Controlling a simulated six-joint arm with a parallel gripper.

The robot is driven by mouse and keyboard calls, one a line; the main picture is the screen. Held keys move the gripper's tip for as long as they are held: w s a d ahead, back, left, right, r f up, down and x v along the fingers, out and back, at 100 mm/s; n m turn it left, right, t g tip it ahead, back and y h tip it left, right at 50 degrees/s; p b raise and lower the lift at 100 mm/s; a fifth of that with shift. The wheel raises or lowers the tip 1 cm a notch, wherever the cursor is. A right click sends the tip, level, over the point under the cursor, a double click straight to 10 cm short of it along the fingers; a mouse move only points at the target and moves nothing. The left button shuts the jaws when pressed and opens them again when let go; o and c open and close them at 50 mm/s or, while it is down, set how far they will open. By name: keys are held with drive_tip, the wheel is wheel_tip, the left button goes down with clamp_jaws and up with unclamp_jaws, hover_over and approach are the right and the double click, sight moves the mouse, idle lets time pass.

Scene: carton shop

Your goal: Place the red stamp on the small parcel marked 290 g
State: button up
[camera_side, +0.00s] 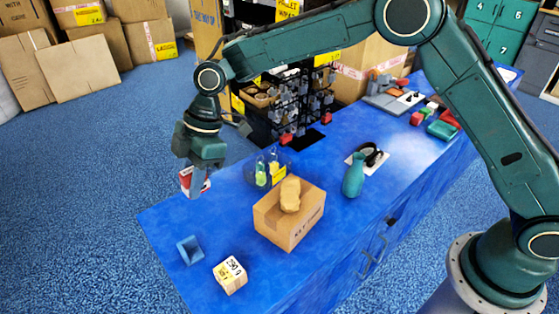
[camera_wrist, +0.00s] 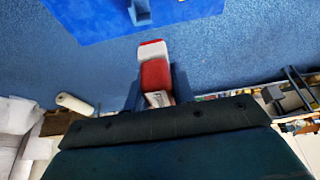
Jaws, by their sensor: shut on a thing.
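A blue angled holder (camera_side: 189,250) stands on the table beside the parcel; it also shows in the wrist view (camera_wrist: 141,14).

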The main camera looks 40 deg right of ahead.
drive_tip(key=s+r, duration=0.1)
drive_tip(key=s, duration=0.7)
drive_tip(key=shift+s+a+r, duration=0.3)
drive_tip(key=shift+s+a, duration=0.1)
drive_tip(key=shift+a, duration=0.05)
hover_over(222, 276)
drive_tip(key=d, duration=0.1)
wheel_tip(222, 276, down, 16)
drive_tip(key=shift+d+r, duration=0.15)
drive_tip(key=shift+f, duration=2.15)
drive_tip(key=shift+f, duration=0.15)
drive_tip(key=o, duration=1)
